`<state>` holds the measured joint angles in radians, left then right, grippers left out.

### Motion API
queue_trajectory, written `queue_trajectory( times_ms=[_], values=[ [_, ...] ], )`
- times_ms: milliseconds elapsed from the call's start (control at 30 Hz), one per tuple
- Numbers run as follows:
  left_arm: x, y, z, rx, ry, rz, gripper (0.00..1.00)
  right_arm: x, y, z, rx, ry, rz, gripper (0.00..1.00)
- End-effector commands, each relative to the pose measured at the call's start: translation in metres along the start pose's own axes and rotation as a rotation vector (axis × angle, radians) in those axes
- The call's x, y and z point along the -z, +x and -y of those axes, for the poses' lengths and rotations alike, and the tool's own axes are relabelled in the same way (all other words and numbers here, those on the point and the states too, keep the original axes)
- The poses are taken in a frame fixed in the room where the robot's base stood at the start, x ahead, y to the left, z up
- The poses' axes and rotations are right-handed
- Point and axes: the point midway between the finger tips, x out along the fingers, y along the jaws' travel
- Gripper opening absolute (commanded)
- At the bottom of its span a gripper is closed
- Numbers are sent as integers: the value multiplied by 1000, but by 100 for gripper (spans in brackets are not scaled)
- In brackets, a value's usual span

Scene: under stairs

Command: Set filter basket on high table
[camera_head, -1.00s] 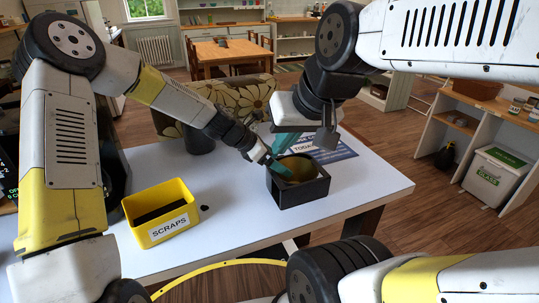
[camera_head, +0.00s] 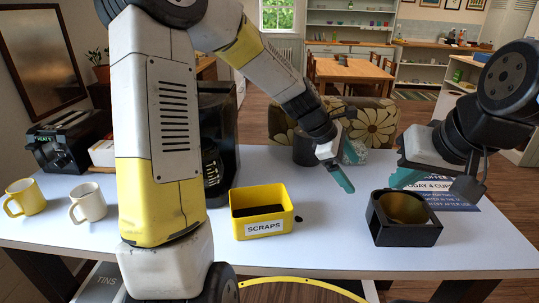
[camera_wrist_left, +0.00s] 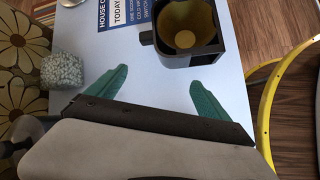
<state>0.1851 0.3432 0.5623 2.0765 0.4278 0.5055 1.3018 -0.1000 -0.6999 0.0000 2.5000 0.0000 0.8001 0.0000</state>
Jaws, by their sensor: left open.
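The filter basket appears to be the black box-shaped holder with a gold-brown round inside (camera_head: 403,222). It stands upright on the white table (camera_head: 325,235), right of centre. The left wrist view shows it too (camera_wrist_left: 160,36), at the top, beyond my fingertips. My left gripper (camera_head: 352,170) is open and empty, apart from the basket, to its left and behind it. Its two teal fingers (camera_wrist_left: 158,80) stand wide apart in the wrist view. My right gripper (camera_head: 428,182) hangs above and behind the basket. One teal finger shows; the gap is unclear.
A yellow SCRAPS bin (camera_head: 263,226) stands left of the basket. A dark coffee machine (camera_head: 218,150), two mugs (camera_head: 88,203) and a toaster (camera_head: 68,140) are further left. A printed sign (camera_head: 455,192) lies behind the basket. A speckled grey object (camera_wrist_left: 62,70) sits near the table edge.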

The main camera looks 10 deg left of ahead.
Motion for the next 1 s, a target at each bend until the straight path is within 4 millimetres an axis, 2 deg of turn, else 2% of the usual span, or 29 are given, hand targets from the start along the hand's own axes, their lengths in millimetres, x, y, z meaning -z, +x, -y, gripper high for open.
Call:
queue_trajectory(
  times_ms=[33,167,300,500,600,700,833,1000],
  values=[
    [4,-24,8,-15,134,-61,90,0,0,0,0,0,0,0],
    [19,-80,34,-15,466,-203,90,0,0,0,0,0,0,0],
    [33,-141,68,5,790,-339,90,0,0,0,0,0,0,0],
    [50,-212,126,57,1187,-494,90,0,0,0,0,0,0,0],
    [58,-233,151,83,1334,-541,90,0,0,0,0,0,0,0],
    [63,-245,169,103,1436,-569,90,0,0,0,0,0,0,0],
    [67,-251,181,118,1500,-584,90,0,0,0,0,0,0,0],
    [67,-252,182,122,1512,-586,90,0,0,0,0,0,0,0]
  ],
)
